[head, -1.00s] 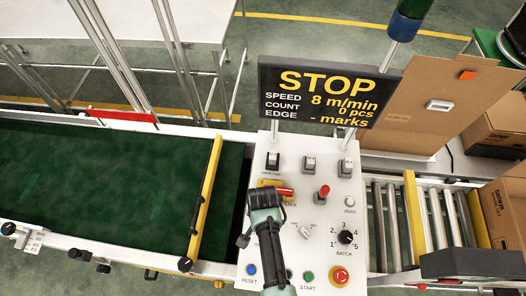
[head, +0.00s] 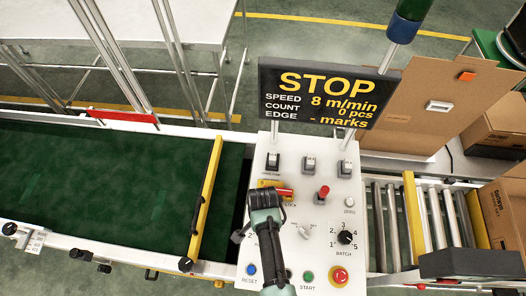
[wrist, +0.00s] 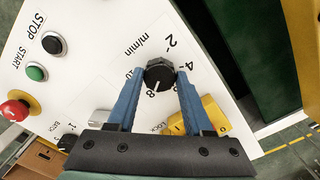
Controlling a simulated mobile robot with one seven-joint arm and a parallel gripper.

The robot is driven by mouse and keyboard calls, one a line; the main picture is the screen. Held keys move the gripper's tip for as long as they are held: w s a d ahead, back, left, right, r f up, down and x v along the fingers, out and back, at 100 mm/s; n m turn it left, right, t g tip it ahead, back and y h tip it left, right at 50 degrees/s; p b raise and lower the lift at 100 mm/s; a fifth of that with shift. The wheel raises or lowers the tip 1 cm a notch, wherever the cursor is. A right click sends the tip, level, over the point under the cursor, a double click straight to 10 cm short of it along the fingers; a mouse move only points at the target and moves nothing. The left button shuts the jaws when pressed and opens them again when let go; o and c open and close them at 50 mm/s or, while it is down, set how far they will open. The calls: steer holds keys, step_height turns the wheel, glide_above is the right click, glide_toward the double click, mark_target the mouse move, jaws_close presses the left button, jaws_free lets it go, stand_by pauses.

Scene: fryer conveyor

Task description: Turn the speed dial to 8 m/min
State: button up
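The speed dial (wrist: 159,76) is a round black knob with a white pointer line, seen in the wrist view. The line points at the 8 on the printed m/min scale. My gripper (wrist: 160,75) has its two blue fingers on opposite sides of the knob, and they look closed against it. In the head view my gripper (head: 265,200) is over the left part of the white control panel (head: 325,262) and hides the dial. The display (head: 328,92) reads STOP, speed 8 m/min, 0 pcs and - marks.
Beside the dial are a yellow lock plate (wrist: 210,112), a red emergency stop (head: 339,276), a green START button (head: 309,276), a blue RESET button (head: 251,270) and a black batch knob (head: 345,237). A green belt (head: 100,185) lies left, rollers (head: 390,220) right.

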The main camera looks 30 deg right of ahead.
steer(key=o, duration=0.4)
steer(key=shift+c, duration=0.2)
step_height(320, 180, up, 13)
steer(key=shift+b, duration=0.3)
stand_by(0.5)
